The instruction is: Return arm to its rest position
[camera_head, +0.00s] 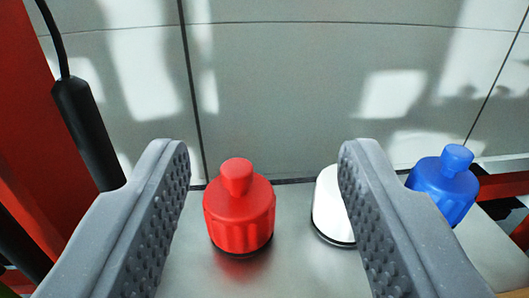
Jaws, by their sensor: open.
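My gripper (262,165) is open in the head camera view, with its two grey, studded fingers wide apart and nothing held between them. A red knobbed object (239,215) stands upright on a grey metal surface (285,272), seen in the gap between the fingers. A white object (327,210) stands to its right, partly hidden behind the right finger. A blue knobbed object (445,185) stands farther right, beyond the right finger, which covers part of it.
A grey panelled wall (290,90) rises behind the objects, with patches of light on it. A black cylinder with a cable (87,130) is at the left, near a red frame part (30,130). Red bars (505,184) show at the right edge.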

